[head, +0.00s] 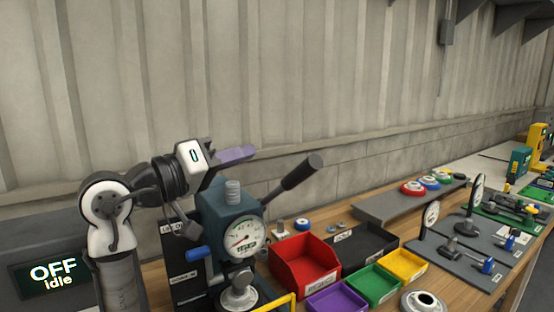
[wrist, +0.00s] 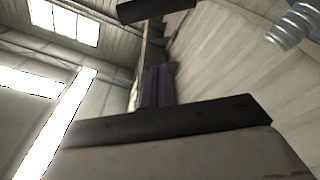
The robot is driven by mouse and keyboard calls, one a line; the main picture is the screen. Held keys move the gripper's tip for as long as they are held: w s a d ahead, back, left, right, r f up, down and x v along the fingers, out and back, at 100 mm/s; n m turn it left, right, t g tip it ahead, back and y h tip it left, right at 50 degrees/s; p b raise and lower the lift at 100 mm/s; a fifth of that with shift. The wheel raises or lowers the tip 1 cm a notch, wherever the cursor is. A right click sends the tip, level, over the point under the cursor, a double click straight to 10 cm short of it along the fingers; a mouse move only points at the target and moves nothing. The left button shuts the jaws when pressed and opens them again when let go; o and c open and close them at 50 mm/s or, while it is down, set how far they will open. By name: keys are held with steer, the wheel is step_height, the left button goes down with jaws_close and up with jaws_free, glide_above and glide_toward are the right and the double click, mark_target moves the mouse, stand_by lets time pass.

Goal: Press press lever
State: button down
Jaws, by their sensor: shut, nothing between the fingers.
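The press (head: 222,207) is a teal body with a round white gauge (head: 243,236), standing on the bench in the lower middle of the head view. Its press lever (head: 298,174) slants up and right from the body and ends in a dark cylindrical grip. My gripper (head: 245,153) has purple fingers, shut and empty. It is above the press and left of the lever's grip, apart from the grip. In the wrist view the shut fingers (wrist: 156,84) point away from the camera. A ribbed grey part (wrist: 291,28) shows at the upper right there. The lever is not clearly identifiable in that view.
Red (head: 305,263), purple (head: 337,298), green (head: 373,285) and yellow (head: 406,264) bins stand right of the press, with a black tray (head: 362,246) behind. A screen reading "OFF Idle" (head: 52,274) is at lower left. A corrugated wall (head: 300,80) stands behind the bench.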

steer(key=p+x, duration=0.2)
steer(key=x, duration=0.2)
steer(key=p+x, duration=0.1)
steer(key=x, duration=0.4)
steer(key=shift+w+d+r+p, duration=0.15)
steer(key=shift+d+r+p, duration=0.1)
steer(key=shift+p, duration=0.1)
steer(key=shift+s+d+f+p, duration=0.25)
steer(key=shift+s+f, duration=0.3)
steer(key=shift+f, duration=0.3)
steer(key=shift+s+d+f+p, duration=0.25)
steer(key=shift+s+f, duration=0.35)
steer(key=shift+f, duration=0.25)
